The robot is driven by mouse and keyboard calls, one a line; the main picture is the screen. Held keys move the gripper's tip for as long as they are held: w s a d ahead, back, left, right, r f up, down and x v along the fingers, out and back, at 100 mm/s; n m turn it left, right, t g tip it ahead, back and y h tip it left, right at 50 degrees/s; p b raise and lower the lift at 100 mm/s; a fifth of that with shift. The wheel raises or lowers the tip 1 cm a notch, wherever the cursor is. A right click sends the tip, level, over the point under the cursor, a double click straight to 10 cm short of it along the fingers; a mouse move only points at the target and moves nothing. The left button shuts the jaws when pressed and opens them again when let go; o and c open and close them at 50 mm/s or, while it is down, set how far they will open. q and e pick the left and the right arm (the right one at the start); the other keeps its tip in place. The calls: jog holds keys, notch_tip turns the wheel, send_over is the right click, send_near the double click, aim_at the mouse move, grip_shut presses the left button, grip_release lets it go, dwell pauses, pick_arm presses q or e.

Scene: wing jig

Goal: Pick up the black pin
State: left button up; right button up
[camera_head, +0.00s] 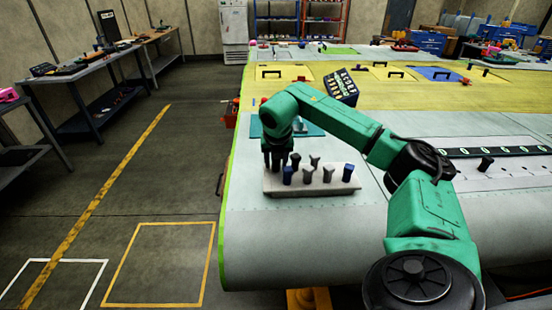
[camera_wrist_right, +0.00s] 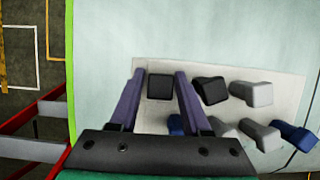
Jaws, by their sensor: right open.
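My right gripper (camera_head: 275,160) is open over the left end of a pale pin block (camera_head: 343,187). In the right wrist view its two purple fingers (camera_wrist_right: 159,74) stand on either side of a square-topped black pin (camera_wrist_right: 160,87), with a gap visible beside it. In the head view this pin is largely hidden by the gripper. A second black pin (camera_wrist_right: 210,91) stands just right of the right finger; it also shows in the head view (camera_head: 296,160). Whether the fingers touch either pin cannot be told. My left gripper is not in view.
Grey pins (camera_wrist_right: 251,93) and blue pins (camera_wrist_right: 295,134) stand close by in the same block (camera_wrist_right: 290,78). One blue pin (camera_wrist_right: 176,125) is partly hidden by the right finger. The block lies on a pale wing panel (camera_head: 250,198) near its left green edge.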

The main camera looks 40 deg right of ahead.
grip_shut()
